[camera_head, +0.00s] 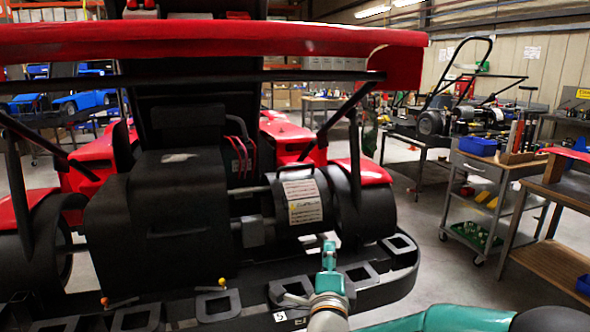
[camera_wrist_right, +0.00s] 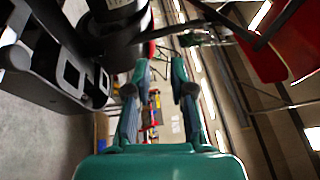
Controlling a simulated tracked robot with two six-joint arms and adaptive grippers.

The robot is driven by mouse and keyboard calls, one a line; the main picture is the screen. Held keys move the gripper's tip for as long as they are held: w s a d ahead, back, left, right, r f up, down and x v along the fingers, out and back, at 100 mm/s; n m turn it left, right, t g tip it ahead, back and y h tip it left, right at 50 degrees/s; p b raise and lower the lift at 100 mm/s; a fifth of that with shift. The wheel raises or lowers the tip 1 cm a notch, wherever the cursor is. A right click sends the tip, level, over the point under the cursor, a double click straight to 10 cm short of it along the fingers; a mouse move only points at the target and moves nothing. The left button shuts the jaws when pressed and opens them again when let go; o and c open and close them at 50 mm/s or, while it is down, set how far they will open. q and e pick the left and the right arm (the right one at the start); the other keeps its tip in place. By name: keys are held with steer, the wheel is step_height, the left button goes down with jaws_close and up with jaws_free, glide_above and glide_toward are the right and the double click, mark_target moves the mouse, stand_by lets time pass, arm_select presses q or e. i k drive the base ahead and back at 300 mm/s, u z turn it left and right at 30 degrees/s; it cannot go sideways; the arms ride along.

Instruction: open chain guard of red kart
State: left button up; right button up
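The red kart (camera_head: 230,40) fills the left and middle of the head view, rear end towards me. At its rear, a dark rounded cover (camera_head: 265,208) with a white label and a thin handle on top looks like the chain guard; I cannot tell for certain. It appears closed. My right gripper (camera_head: 328,250) is low in front of the cover's right end, over the rear bumper. In the right wrist view its two fingers (camera_wrist_right: 160,75) are apart with nothing between them. Black kart parts lie beyond and left of the fingertips there. My left gripper is not in view.
The black rear bumper (camera_head: 385,278) with square openings runs below the gripper. The right rear wheel (camera_head: 370,210) is close by. A grey tool cart (camera_head: 480,175) with a blue bin (camera_head: 478,146) and a wooden bench (camera_head: 560,200) stand right. Grey floor between is clear.

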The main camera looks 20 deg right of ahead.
mark_target(311, 211)
steer(key=i, duration=0.85)
